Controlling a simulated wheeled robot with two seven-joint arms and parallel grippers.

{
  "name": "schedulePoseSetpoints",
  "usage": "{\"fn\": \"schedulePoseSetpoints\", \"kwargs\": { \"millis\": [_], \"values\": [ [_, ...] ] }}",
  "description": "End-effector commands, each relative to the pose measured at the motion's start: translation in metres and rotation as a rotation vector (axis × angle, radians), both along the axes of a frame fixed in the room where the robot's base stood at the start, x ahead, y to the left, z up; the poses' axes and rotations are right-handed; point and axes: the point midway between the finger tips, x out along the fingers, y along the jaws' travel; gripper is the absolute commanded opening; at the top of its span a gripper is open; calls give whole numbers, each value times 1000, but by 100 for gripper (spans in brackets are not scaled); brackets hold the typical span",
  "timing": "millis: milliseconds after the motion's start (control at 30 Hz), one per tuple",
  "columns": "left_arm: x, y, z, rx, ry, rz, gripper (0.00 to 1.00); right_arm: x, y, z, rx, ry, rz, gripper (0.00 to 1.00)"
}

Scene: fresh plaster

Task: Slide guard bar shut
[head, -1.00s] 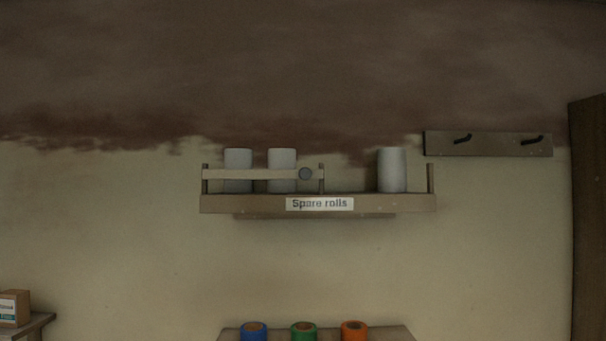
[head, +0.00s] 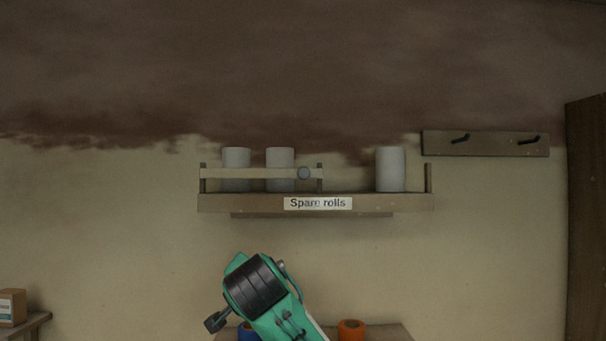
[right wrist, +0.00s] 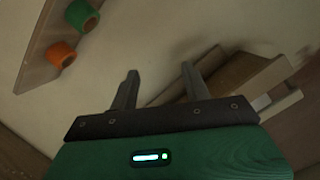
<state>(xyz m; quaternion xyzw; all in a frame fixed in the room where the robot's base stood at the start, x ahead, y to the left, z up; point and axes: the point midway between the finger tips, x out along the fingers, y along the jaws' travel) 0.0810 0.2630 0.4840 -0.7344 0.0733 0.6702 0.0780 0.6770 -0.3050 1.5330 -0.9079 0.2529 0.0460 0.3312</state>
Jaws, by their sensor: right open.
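The guard bar (head: 250,173) is a pale wooden strip across the left half of the "Spare rolls" wall shelf (head: 220,204). It passes in front of two white rolls (head: 236,156). My green right arm rises below the shelf in the head view, apart from the bar. My right gripper (right wrist: 160,88) shows open and empty in the right wrist view. My left gripper is not in view.
A lower shelf holds tape rolls, with an orange roll (head: 351,329) visible beside my arm. A hook rail (head: 485,143) is right of the shelf. A cardboard box (head: 11,307) stands at far left. The wall between the shelves is otherwise clear.

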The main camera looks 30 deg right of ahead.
Motion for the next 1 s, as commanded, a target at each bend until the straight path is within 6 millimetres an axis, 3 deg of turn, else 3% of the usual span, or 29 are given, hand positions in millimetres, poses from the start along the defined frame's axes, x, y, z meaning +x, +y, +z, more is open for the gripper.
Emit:
{"fn": "schedulePoseSetpoints", "kwargs": {
  "millis": [33, 200, 400, 500, 667, 1000],
  "values": [
    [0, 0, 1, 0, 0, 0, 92, -7, -5, 31, 21, -54, -28, 48],
    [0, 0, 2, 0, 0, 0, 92, -37, -21, 115, 115, -221, -118, 48],
    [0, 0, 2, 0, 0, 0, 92, -74, -35, 186, 214, -379, -196, 48],
    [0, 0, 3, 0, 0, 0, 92, -86, -40, 205, 243, -426, -216, 48],
    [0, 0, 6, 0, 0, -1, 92, -91, -44, 216, 262, -451, -229, 48],
    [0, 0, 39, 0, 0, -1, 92, -50, -75, 219, 259, -447, -232, 48]
  ]
}}
